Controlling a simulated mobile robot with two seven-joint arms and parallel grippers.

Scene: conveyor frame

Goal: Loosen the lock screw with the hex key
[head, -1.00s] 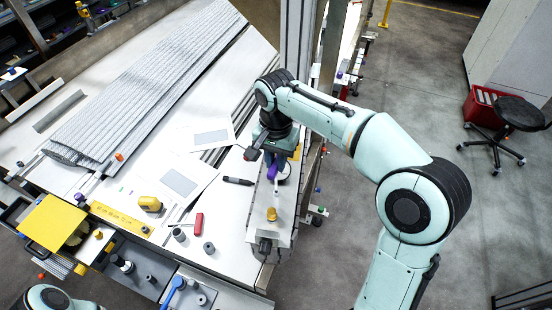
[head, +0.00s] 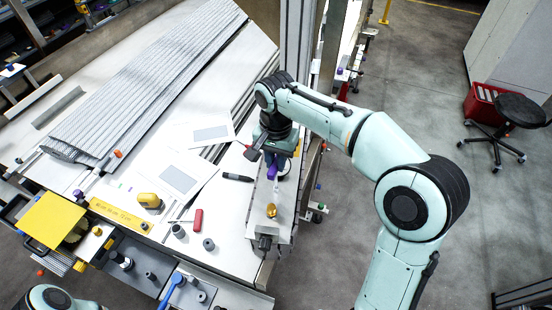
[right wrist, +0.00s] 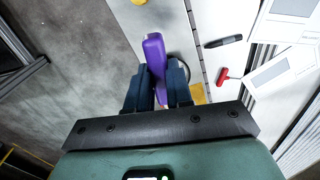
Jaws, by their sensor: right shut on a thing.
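My right gripper (head: 275,158) is over the narrow metal conveyor frame (head: 285,228). In the right wrist view its two dark fingers (right wrist: 158,92) are shut on the purple handle of the hex key (right wrist: 154,55). The purple handle also shows under the gripper in the head view (head: 272,172). The key's tip and any contact with a screw are hidden or too small to tell. A brass-coloured knob (head: 271,211) stands on the frame, nearer than the gripper; I cannot tell if it is the lock screw. My left gripper is out of view.
A black marker (head: 238,177), a red tool (head: 198,219), grey cylinders (head: 208,244) and paper sheets (head: 180,180) lie on the white table left of the frame. A metal post (head: 297,40) rises behind my right gripper. Open floor lies to the right.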

